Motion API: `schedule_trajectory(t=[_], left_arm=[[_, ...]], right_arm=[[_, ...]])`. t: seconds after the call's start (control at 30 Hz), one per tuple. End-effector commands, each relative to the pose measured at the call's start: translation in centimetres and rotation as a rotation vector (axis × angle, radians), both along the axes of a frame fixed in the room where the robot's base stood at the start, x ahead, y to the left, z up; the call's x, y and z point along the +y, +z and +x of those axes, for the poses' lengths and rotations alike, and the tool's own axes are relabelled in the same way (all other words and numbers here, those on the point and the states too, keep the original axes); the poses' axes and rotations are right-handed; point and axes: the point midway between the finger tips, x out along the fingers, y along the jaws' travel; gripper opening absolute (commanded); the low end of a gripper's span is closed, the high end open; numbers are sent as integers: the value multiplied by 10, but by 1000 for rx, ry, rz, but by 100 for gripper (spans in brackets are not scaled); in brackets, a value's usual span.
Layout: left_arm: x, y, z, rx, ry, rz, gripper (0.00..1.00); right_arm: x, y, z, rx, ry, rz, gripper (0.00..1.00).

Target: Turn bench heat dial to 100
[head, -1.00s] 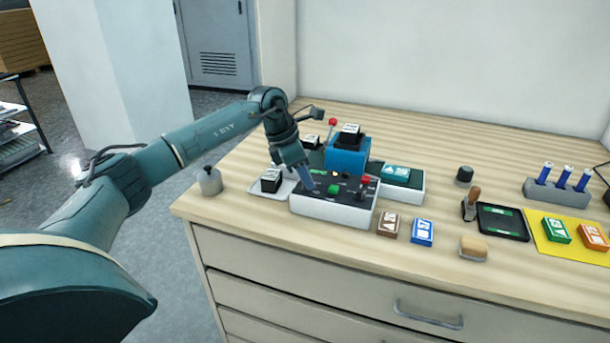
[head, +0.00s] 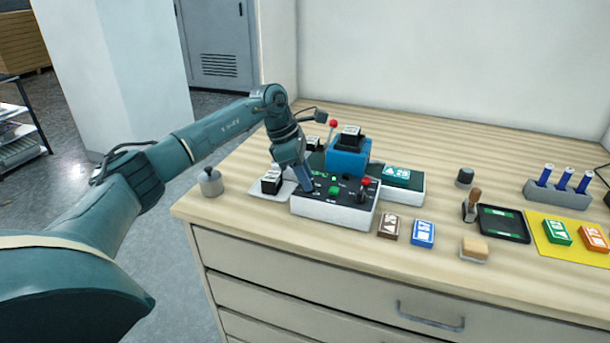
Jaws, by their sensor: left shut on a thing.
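The bench control box (head: 334,212) is a white case with a dark sloped top, near the left front of the bench. It carries a green button (head: 334,191), a red-topped control (head: 365,183) and small markings too small to read. My left gripper (head: 306,187) points down at the left part of the box's top and is shut on the heat dial there. The dial itself is hidden behind the fingers, so its setting cannot be read. My right gripper is not in view.
A blue block machine (head: 347,161) with a red-knobbed lever stands behind the box. A white tray with a black block (head: 271,181) sits left of it, a metal weight (head: 210,182) further left. Brown (head: 388,226) and blue (head: 423,233) cards lie to the right.

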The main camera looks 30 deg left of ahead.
Motion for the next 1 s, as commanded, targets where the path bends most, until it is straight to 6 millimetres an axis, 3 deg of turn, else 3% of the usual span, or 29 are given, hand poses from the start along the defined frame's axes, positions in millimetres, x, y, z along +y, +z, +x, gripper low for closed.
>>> schedule_trajectory(t=[0.07, 0.1, 0.33, 0.67, 0.77, 1.0], left_arm=[[0, 1, 0, -2, 1, 0, 2], [0, 1, 0, -3, 1, 0, 26], [0, 1, 0, -1, 2, 1, 45], [2, 4, 0, -3, 2, 0, 46], [6, 15, -2, -4, 2, 0, 46], [23, 63, -11, -7, 3, 0, 46]], right_arm=[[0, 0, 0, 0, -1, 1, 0], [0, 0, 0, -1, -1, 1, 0], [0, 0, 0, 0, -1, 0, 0], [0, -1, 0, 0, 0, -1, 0], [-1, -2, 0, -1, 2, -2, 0], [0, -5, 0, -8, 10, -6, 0]])
